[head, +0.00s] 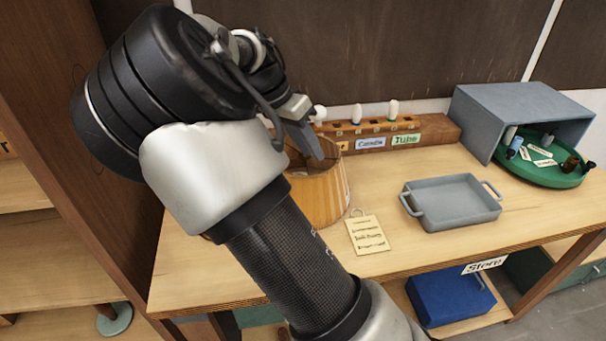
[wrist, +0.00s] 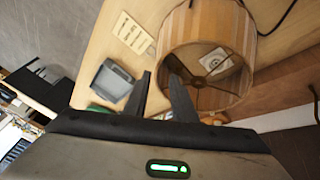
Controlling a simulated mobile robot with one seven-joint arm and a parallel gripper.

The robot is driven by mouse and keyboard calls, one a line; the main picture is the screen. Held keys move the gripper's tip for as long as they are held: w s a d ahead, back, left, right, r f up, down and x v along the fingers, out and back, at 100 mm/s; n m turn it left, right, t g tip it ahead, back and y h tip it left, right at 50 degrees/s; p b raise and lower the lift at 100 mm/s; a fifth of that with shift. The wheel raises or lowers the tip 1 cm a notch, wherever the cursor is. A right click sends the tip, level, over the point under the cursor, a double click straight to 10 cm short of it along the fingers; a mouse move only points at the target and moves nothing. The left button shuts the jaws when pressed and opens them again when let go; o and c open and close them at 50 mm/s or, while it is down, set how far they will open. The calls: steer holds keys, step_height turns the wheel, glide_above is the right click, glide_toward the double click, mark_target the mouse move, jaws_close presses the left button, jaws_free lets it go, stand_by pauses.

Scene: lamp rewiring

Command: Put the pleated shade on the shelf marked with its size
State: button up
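The pleated shade (head: 318,197) is tan-orange and stands on the wooden workbench, partly hidden behind my arm in the head view. In the wrist view the shade (wrist: 240,32) shows its open round top, with a pale label inside. My gripper (head: 305,127) is over the shade's rim with its fingers apart. In the wrist view my gripper (wrist: 161,75) has one finger over the shade's opening and the other outside the rim. I cannot tell whether either finger touches it. Wooden shelves (head: 55,245) stand at the left; their size marks are not readable.
A written card (head: 368,235) lies by the shade. A grey handled tray (head: 455,203) is to its right. Behind is a labelled wooden rack (head: 430,128) with bulbs; a grey open box (head: 530,100) over a green turntable (head: 545,175) is at right. An upright panel (head: 75,130) separates bench and shelves.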

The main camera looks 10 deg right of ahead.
glide_toward(335, 187)
steer(key=x, duration=0.4)
steer(key=shift+w+f, duration=0.1)
steer(key=shift+f, duration=0.2)
steer(key=shift+x, duration=3)
steer(key=shift+a, duration=0.1)
steer(key=shift+c, duration=0.4)
jaws_close()
